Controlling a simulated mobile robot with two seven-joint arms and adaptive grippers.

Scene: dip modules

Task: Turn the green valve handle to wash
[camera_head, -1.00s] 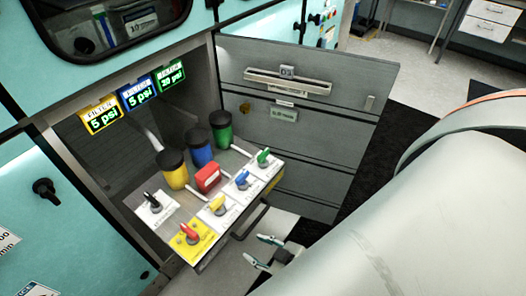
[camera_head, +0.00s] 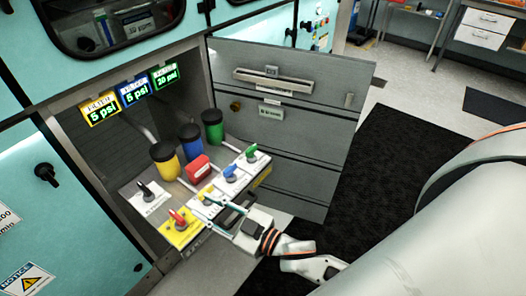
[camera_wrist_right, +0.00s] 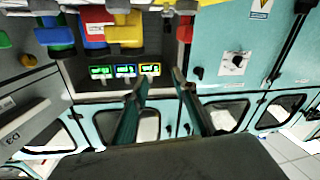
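The green valve handle (camera_head: 251,153) sits at the far right of the valve row on the pulled-out tray, in front of the green-capped canister (camera_head: 212,126). The blue handle (camera_head: 230,171), a yellow handle (camera_head: 208,199) and the red handle (camera_head: 179,217) follow to its left and front. My right gripper (camera_head: 222,203) is at the tray's front edge, by the yellow handle and short of the green one. Its two fingers (camera_wrist_right: 158,100) are apart and nothing shows between them in the wrist view. My left gripper is out of view.
A black handle (camera_head: 148,190) and a red block (camera_head: 198,168) are also on the tray. Yellow (camera_head: 164,161) and blue (camera_head: 190,143) canisters stand behind. An open grey door panel (camera_head: 290,120) bounds the right side. Pressure displays (camera_head: 134,91) hang above.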

